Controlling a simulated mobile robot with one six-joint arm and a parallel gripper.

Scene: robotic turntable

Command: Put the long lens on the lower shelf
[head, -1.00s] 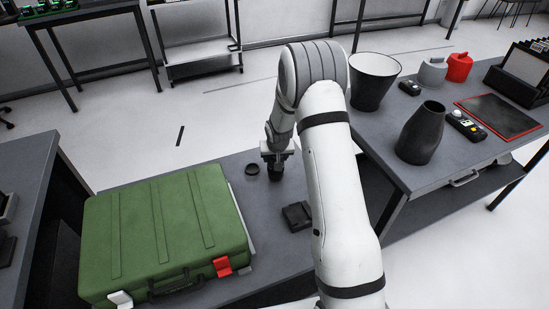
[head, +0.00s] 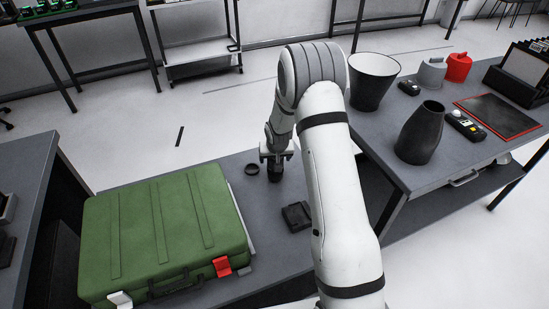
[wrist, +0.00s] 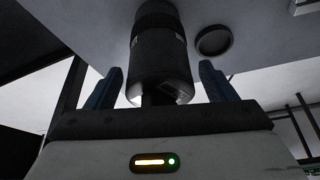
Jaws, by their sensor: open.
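The long lens, a dark cylinder (wrist: 158,50), stands upright on the grey table. In the head view only its lower part (head: 275,174) shows under my gripper. My gripper (head: 276,155) is over the lens, at the end of my arm reaching down to the table. In the wrist view its two blue fingers (wrist: 160,85) are open, one on each side of the lens, with visible gaps. A lower shelf (head: 455,195) runs under the right-hand table, partly hidden by my arm. A cart at the back also has a lower shelf (head: 204,71).
A black ring or cap (head: 252,169) lies just left of the lens; a small black box (head: 297,215) lies in front of it. A green case (head: 165,232) fills the table's left. The right table (head: 395,145) carries a bin, a dark vase and other items.

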